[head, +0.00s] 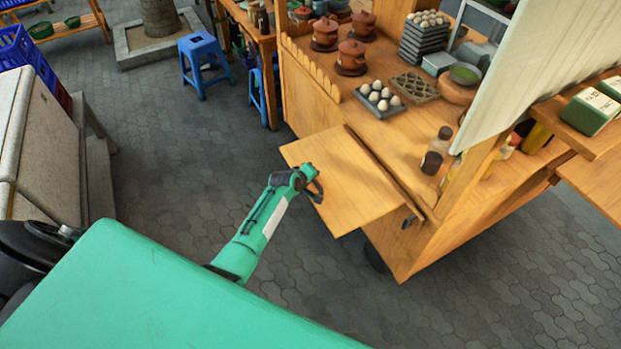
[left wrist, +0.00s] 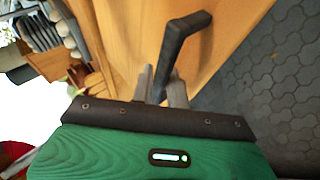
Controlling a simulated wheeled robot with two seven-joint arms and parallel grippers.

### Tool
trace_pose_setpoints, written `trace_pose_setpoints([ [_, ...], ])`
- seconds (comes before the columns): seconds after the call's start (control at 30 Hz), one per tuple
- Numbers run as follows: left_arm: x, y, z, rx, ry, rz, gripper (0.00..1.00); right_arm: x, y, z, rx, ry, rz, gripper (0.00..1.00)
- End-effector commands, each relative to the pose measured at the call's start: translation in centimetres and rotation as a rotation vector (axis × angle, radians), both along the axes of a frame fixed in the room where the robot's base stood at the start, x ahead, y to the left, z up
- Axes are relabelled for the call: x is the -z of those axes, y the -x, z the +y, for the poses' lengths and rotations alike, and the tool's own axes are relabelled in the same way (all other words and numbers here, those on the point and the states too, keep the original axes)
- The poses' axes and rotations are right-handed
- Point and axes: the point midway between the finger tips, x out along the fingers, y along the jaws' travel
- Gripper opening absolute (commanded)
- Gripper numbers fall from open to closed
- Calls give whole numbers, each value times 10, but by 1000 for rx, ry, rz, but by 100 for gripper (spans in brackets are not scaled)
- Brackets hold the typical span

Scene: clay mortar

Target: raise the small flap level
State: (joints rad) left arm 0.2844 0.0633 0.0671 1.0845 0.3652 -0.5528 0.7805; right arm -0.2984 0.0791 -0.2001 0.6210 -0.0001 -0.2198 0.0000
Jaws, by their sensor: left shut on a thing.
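The small flap (head: 345,178) is a pale wooden board hinged on the near side of the cart. It stands out from the cart, close to level with the counter; I cannot tell its exact tilt. My left gripper (head: 309,182) is at the flap's outer edge. In the left wrist view my left gripper (left wrist: 163,85) is shut on a dark angled handle (left wrist: 184,37), which lies between its fingers against the wood. The handle's lower end is partly hidden by the fingers. My right gripper is in neither view.
The wooden cart counter (head: 415,118) holds clay pots, an egg tray (head: 380,100) and bottles (head: 436,150). A dark bracket (head: 410,220) shows by the flap's near hinge end. A blue stool (head: 204,62) stands farther back. The paved floor (head: 180,160) left of the flap is clear.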

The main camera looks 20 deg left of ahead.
Motion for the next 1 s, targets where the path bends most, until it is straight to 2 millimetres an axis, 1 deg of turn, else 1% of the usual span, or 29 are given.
trace_pose_setpoints([
  [0.03, -7, -5, -1, -1, 2, -15, 0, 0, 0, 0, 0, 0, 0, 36],
  [0.07, -7, -5, -1, -1, 2, -15, 0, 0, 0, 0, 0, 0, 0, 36],
  [0.1, -7, -5, -1, -1, 3, -16, 18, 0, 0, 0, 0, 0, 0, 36],
  [0.2, -7, -5, -1, -1, 2, -15, 35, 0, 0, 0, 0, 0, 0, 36],
  [0.5, -3, -2, -1, 0, 1, -6, 35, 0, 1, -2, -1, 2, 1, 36],
  [0.67, -4, 2, -1, 0, 1, -4, 35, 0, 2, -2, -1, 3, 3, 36],
  [0.77, -9, 7, 0, 1, 1, -5, 35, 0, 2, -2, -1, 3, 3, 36],
  [1.0, -29, 31, 3, 0, 1, -7, 35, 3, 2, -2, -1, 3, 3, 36],
])
